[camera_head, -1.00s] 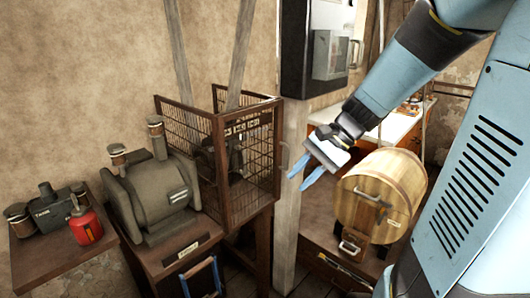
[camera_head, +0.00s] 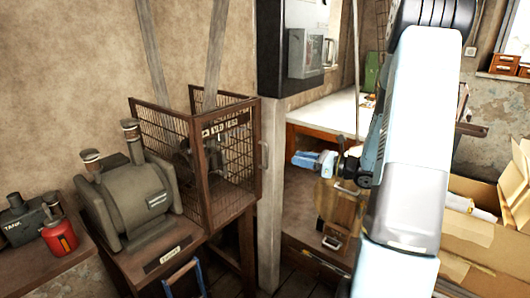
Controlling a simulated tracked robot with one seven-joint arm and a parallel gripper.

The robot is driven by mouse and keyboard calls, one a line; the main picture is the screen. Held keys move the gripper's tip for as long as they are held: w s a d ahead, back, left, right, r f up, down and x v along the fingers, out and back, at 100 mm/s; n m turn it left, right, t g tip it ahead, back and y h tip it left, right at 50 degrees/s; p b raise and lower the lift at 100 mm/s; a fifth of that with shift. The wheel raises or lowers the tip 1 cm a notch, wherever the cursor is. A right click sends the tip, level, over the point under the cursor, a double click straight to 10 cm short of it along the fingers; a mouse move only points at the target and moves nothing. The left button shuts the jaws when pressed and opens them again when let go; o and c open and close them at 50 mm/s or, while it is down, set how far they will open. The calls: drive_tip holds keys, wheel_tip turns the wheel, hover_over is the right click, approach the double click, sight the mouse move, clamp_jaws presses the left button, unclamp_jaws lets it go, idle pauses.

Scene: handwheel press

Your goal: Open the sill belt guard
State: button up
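The brown wire-mesh cage (camera_head: 165,135), which I take to be the belt guard, stands beside a grey motor-like machine. My arm's large pale link covers the right middle of the view.
A wooden post (camera_head: 270,195) rises just right of the cage. The grey machine (camera_head: 130,203) and a red can (camera_head: 60,237) stand at left. Open cardboard boxes (camera_head: 465,232) lie at right. A dark wall cabinet (camera_head: 280,50) hangs above.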

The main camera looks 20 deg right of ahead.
hover_over(267, 166)
drive_tip(key=shift+w+f+m+t, duration=0.2)
drive_tip(key=shift+w+m+t, duration=0.1)
idle(0.5)
drive_tip(key=shift+c, duration=0.3)
clamp_jaws()
